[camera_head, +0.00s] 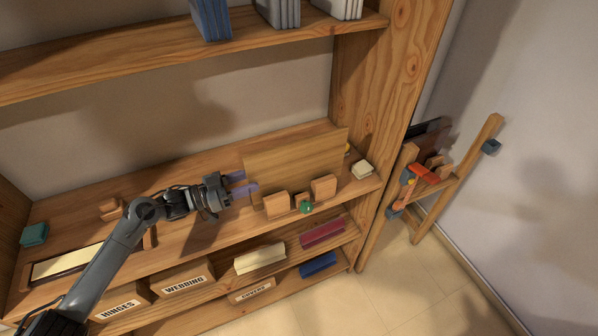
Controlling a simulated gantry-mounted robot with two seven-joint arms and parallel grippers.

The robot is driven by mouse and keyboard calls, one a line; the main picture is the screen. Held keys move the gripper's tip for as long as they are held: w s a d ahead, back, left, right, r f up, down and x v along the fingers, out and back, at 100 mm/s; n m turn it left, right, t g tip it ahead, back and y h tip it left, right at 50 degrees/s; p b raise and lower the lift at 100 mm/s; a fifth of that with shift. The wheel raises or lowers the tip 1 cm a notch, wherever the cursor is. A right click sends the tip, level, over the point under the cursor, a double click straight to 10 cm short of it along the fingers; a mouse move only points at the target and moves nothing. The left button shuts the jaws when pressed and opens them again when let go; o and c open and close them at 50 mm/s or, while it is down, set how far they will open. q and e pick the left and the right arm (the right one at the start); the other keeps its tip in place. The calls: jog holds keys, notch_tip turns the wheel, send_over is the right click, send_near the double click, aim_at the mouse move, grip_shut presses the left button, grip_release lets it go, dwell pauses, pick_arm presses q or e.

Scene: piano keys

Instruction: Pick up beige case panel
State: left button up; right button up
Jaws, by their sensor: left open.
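The beige case panel (292,158) looks like a flat, tan, wood-grained board standing upright on the middle shelf. Small wooden blocks (276,205) stand at the foot of its front face. My left gripper (241,187) comes in from the left at the panel's left edge. Its two bluish fingers are apart, with one above the other in the picture. I cannot tell whether the panel's edge lies between them or whether they touch it. My right gripper is not in view.
A small green object (307,208) sits between the blocks. A cream block (362,169) lies right of the panel. The shelf's side post (385,80) rises at the right. A tray with a cream strip (75,262) lies at the left. Labelled bins (182,279) are below.

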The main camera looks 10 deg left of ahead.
aim_at(266, 175)
pick_arm(q)
jog(key=shift+x, duration=3)
jog(key=shift+a+r, duration=0.1)
jog(key=shift+r, duration=0.05)
grip_shut()
jog(key=shift+r, duration=0.15)
